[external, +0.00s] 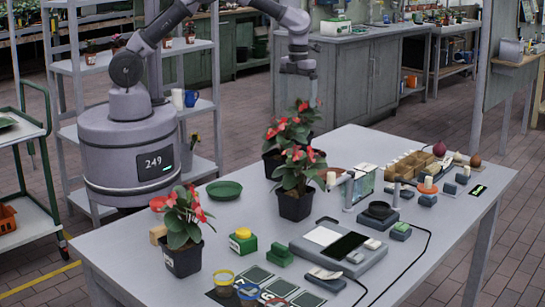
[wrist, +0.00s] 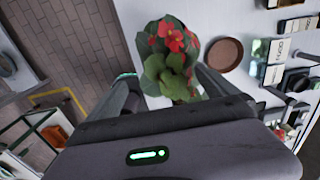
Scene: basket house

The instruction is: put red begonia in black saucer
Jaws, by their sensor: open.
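Three potted red begonias stand upright on the table in dark pots: one at the back (external: 284,136), one in the middle (external: 296,177) and one at the front left (external: 183,232). My gripper (external: 298,98) is open, pointing down at the back begonia and partly behind its flowers. In the wrist view a red begonia (wrist: 170,60) shows between the two open fingers; its pot is hidden by leaves and my gripper, and I see no grip on it.
A green saucer (external: 224,190) lies at the table's left edge. A brown saucer (wrist: 225,53) is right of the begonia in the wrist view. A grey device (external: 338,250), a yellow-topped green box (external: 243,241) and a wooden divided tray (external: 418,166) take up table space.

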